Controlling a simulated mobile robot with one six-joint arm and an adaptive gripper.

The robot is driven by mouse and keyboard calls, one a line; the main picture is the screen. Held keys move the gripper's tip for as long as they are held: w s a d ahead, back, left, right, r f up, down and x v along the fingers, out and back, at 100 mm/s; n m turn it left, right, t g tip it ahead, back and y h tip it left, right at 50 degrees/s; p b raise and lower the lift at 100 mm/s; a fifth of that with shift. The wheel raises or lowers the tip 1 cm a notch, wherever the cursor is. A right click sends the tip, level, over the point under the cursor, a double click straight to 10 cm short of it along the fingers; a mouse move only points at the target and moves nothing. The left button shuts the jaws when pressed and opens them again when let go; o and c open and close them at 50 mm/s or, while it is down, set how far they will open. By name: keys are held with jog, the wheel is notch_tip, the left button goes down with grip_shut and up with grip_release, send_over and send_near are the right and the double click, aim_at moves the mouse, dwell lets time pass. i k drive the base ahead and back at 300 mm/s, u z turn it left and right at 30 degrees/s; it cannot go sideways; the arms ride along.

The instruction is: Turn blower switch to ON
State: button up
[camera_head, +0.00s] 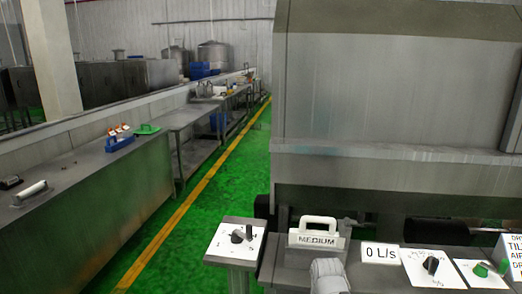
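Several knobs on white plates stand along the bottom of the head view. One black knob (238,236) is on a separate pedestal at the left. A second black knob (431,265) and a green knob (481,270) are on the panel at the right. The lettering on their plates is too small to read, so I cannot tell which is the blower switch or how it is set. My gripper is not seen. A pale grey rounded part at the bottom centre may belong to my arm.
A "MEDIUM" sign (317,240) below a white handle (319,222) and a "0 L/s" display (381,253) sit between the knobs. A large grey machine (380,90) rises behind. A metal bench (85,185) stands left. The green floor (222,185) between is clear.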

aim_at(481, 269)
jog(key=z, duration=1.55)
jog(key=k, duration=0.65)
jog(key=z, duration=0.15)
jog(key=i, duration=1.25)
jog(key=u, duration=0.1)
